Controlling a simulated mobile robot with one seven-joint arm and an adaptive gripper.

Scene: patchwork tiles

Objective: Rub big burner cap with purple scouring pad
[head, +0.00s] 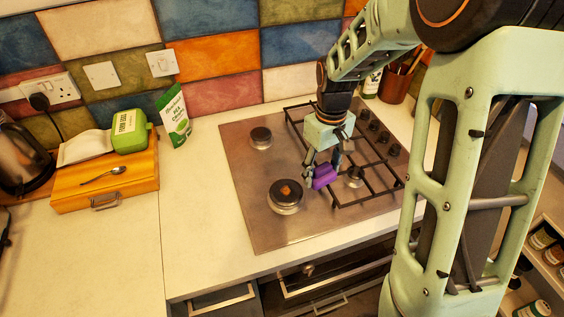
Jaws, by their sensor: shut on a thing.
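The purple scouring pad (324,176) is held between the fingers of my gripper (321,177), above the hob beside the left edge of the black pan grate. My gripper is shut on the pad. The big burner cap (286,192) is at the front left of the steel hob (251,227), to the left of and a little below the pad in the picture. It is dark, with a small brown-orange patch on top. The pad appears apart from the cap. Its exact height above the hob is hard to tell.
A smaller burner (261,138) sits behind the big one. The pan grate (377,194) covers the hob's right side. A wooden box (104,181), green pouch (174,115) and kettle (22,160) stand left. Counter left of the hob is clear.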

